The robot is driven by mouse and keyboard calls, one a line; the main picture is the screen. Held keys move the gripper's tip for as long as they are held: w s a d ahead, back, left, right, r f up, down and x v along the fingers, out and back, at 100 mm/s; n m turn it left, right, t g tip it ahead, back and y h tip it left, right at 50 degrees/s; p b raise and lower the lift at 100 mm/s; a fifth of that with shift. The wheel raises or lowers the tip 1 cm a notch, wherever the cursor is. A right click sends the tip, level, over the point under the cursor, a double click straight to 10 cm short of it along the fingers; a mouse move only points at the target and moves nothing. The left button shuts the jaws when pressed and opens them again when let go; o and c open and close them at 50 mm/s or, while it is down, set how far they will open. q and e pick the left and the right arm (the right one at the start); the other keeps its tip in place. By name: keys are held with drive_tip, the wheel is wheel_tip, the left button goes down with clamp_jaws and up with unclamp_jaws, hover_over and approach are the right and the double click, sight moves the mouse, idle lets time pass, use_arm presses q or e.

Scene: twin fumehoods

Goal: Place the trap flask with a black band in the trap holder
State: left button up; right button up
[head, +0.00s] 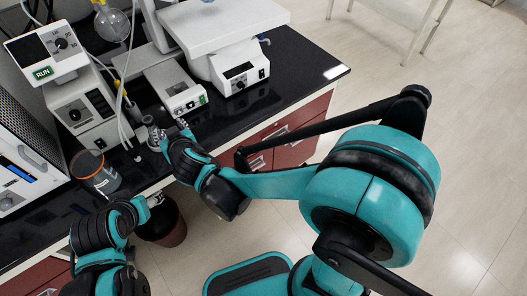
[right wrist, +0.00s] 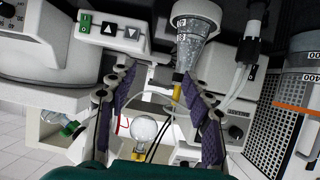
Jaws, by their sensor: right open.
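A conical, graduated glass flask (right wrist: 194,52) shows in the right wrist view, with a dark band near its narrow end. It looks like the trap flask and appears as a small grey shape (head: 155,133) in the head view. My right gripper (head: 173,134) is open beside it.
A round flask (head: 112,24) hangs at the upper left. A dark bin (head: 166,228) stands below the bench edge. Bare black bench (head: 290,70) lies right.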

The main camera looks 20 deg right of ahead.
drive_tip(key=s+d+r+m+g+h, duration=0.1)
drive_tip(key=s+d+r+h, duration=0.15)
drive_tip(key=d, duration=0.95)
drive_tip(key=s+d+f+m+g, duration=0.1)
drive_tip(key=s+d+f+g, duration=0.2)
drive_tip(key=s+d, duration=1)
drive_tip(key=s+g, duration=0.1)
drive_tip(key=s, duration=0.3)
drive_tip(key=shift+s+d+m, duration=0.15)
drive_tip(key=shift+d+m, duration=0.1)
drive_tip(key=shift+m, duration=0.15)
